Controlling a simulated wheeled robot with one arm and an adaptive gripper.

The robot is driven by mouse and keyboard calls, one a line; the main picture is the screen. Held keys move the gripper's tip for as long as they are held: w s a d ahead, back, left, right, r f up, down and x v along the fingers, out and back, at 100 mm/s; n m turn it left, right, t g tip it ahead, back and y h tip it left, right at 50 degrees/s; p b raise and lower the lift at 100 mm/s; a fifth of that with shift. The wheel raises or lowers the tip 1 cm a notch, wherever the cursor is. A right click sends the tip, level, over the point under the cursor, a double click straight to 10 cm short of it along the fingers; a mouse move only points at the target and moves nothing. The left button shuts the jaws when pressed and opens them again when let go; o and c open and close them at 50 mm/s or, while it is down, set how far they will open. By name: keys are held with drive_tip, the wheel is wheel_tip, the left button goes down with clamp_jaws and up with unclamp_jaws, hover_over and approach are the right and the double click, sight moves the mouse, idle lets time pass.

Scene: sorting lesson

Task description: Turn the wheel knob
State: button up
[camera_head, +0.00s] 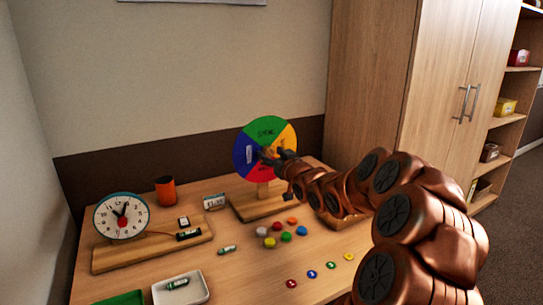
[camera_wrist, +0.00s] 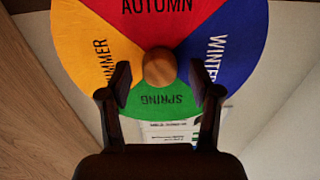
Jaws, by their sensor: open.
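The season wheel (camera_head: 265,133) stands upright on a wooden base (camera_head: 250,207) at the back of the table. It has green, yellow, red and blue sectors, with the green SPRING sector at the top in the head view. In the wrist view the wheel (camera_wrist: 95,50) looks upside down. Its round wooden knob (camera_wrist: 159,67) is at the wheel's middle. My gripper (camera_wrist: 159,85) is open, with one fingertip on each side of the knob. I see gaps between the fingertips and the knob. In the head view my gripper (camera_head: 272,157) hides the knob.
A clock (camera_head: 121,216) on a wooden board stands at the left, with an orange cup (camera_head: 166,190) behind it. Several coloured discs (camera_head: 270,242) lie in front of the wheel. A white tray (camera_head: 181,289) holds a battery. A cabinet (camera_head: 410,80) stands behind at the right.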

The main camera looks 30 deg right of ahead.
drive_tip(key=c, duration=1.1)
drive_tip(key=shift+c, duration=0.2)
drive_tip(key=shift+f+n+b, duration=0.1)
drive_tip(key=shift+n+b, duration=0.2)
drive_tip(key=shift+n, duration=0.1)
